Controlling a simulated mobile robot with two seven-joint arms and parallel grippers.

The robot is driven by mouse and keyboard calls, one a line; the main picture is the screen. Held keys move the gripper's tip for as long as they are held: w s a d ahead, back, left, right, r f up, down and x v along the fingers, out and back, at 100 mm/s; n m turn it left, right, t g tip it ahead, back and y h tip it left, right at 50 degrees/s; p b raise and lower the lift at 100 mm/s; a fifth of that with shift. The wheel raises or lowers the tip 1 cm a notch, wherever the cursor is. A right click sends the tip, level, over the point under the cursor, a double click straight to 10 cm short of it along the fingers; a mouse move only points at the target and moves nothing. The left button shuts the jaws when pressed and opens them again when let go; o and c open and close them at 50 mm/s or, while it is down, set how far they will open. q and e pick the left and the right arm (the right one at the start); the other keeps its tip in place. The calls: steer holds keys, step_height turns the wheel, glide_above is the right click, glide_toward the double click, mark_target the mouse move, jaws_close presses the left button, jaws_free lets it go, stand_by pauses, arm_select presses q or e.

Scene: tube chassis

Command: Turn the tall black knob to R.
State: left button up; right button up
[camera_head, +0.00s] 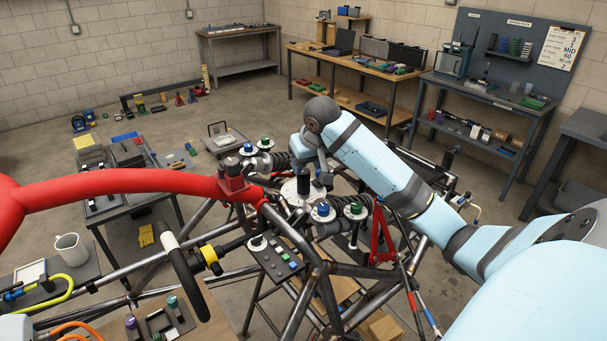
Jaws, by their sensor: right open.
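The tall black knob (303,184) stands upright on a round white dial (288,190) in the middle of the tube chassis. My right arm reaches in from the right, and its gripper (318,172) points down right at the knob. The right gripper is open, with fingers close beside the knob. I cannot tell whether they touch it or stand around it. The dial's markings, including any R, are too small to read, and part of the dial is hidden. My left gripper is not in view.
Blue (323,210) and green (356,208) knobs stand just in front of the dial. Another green knob (265,143) is behind left. A red padded tube (120,181) and a steering wheel (181,272) lie left. A button panel (275,258) sits in front. Dark coil springs flank the dial.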

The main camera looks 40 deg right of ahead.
mark_target(305, 171)
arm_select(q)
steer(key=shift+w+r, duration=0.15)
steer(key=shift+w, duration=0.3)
arm_select(e)
steer(key=shift+x, duration=2.55)
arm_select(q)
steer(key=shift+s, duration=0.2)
arm_select(e)
steer(key=c, duration=0.6)
steer(key=shift+c, duration=0.2)
steer(key=n+y, duration=0.1)
steer(key=n, duration=0.3)
steer(key=shift+d+y, duration=0.1)
steer(key=shift+y, duration=0.3)
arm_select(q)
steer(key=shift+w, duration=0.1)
arm_select(e)
steer(key=shift+r+n+y, duration=0.1)
steer(key=shift+n+y, duration=0.5)
steer(key=shift+n, duration=1.2)
steer(key=shift+w, duration=0.1)
steer(key=o, duration=0.6)
